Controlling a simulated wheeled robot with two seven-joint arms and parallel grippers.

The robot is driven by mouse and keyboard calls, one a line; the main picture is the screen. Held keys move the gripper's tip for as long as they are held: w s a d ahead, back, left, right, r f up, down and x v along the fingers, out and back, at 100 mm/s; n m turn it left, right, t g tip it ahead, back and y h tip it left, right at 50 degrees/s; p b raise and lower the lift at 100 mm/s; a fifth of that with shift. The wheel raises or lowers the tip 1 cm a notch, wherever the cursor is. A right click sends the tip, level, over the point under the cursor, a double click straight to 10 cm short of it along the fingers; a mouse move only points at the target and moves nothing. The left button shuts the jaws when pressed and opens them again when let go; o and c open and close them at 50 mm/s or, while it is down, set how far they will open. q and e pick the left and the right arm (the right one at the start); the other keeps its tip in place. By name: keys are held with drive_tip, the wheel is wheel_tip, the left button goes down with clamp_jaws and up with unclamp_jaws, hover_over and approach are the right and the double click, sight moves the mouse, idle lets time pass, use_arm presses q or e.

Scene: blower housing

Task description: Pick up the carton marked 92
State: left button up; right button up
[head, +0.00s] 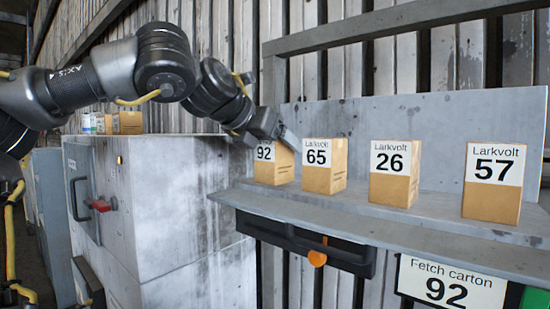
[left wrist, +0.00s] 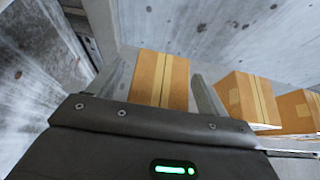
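The carton marked 92 (head: 265,163) is a brown box with a white label. It stands upright at the left end of the grey shelf (head: 400,222). My left gripper (head: 279,137) is at its top, hiding part of its upper side. In the left wrist view the brown carton (left wrist: 160,80) lies between the two fingers, with a narrow gap visible on each side. The gripper looks open around it; the carton still rests on the shelf. A sign (head: 452,285) below the shelf reads "Fetch carton 92". My right gripper is not in view.
Cartons 65 (head: 324,168), 26 (head: 394,176) and 57 (head: 492,185) stand in a row to the right; 65 is close to my right-hand finger. A grey cabinet (head: 165,210) stands left of the shelf. A grey back panel (head: 430,120) rises behind the cartons.

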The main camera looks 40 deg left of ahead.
use_arm(q)
drive_tip(key=shift+s, duration=0.1)
drive_tip(key=c, duration=1.1)
drive_tip(key=shift+a+r, duration=0.1)
drive_tip(key=shift+r, duration=0.45)
drive_tip(key=r, duration=0.1)
drive_tip(key=r+b, duration=0.1)
drive_tip(key=shift+s+d+r+b, duration=0.2)
drive_tip(key=shift+r+b, duration=0.1)
drive_tip(key=shift+r, duration=0.1)
drive_tip(key=s+d+r, duration=0.2)
drive_tip(key=s+r, duration=0.1)
drive_tip(key=s, duration=0.1)
drive_tip(key=s+d+r+p, duration=0.1)
drive_tip(key=s+d+r, duration=0.1)
drive_tip(key=s+r, duration=0.1)
drive_tip(key=s+d+r, duration=0.2)
drive_tip(key=s+r, duration=0.1)
drive_tip(key=s, duration=0.1)
drive_tip(key=shift+s+d+r+p, duration=0.1)
drive_tip(key=shift+s+d+p, duration=0.05)
drive_tip(key=shift+s+p, duration=0.2)
